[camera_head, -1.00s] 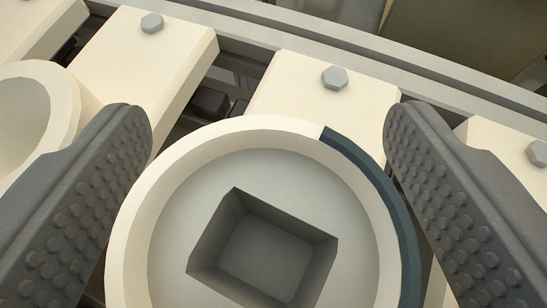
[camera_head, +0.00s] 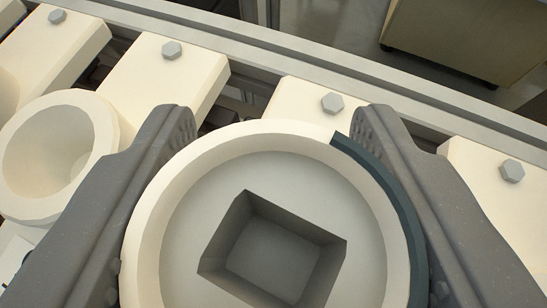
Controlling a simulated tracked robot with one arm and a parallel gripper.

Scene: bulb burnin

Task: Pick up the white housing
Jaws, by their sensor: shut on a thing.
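The white housing (camera_head: 170,205) is a round, thick-rimmed cream cup with a grey inner floor and a square recess in it. A dark blue-grey band (camera_head: 400,195) runs along the right part of its rim. My gripper (camera_head: 272,140) is shut on the housing, one dark finger against its left side and the other against its right side. The fingers' studded pads face the housing and are mostly hidden. The housing's lower edge is cut off by the picture, and its underside is hidden.
Several cream blocks with grey hex bolts, such as one behind the housing (camera_head: 300,100), stand in a row along a grey rail (camera_head: 300,55). An empty cream ring-shaped holder (camera_head: 105,140) is close on the left. A beige cabinet (camera_head: 465,35) stands farther back at the upper right.

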